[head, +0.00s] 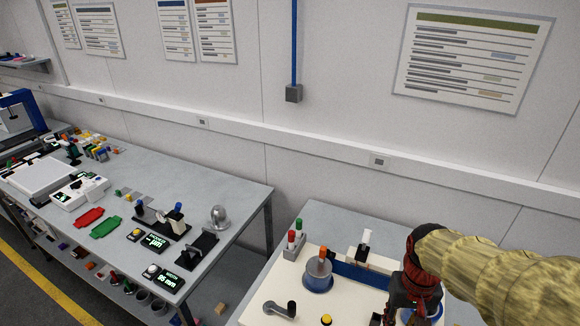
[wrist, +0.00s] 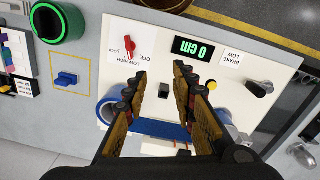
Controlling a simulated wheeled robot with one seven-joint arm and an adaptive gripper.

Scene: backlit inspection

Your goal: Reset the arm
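My arm enters the head view from the right in a tan, wrinkled sleeve, with a black and red wrist. My gripper (head: 398,312) points down at the lower right of that view, over the right-hand bench, partly cut off by the bottom edge. In the wrist view my gripper (wrist: 160,72) shows two dark fingers with tan sides, spread apart with nothing between them. They hang above a cream panel (wrist: 115,60). A black display reading "0 cm" (wrist: 193,49) and a red switch (wrist: 129,43) lie beyond the fingertips.
A green ring (wrist: 55,22) stands left in the wrist view. A grey bench (head: 240,196) with several devices stands left.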

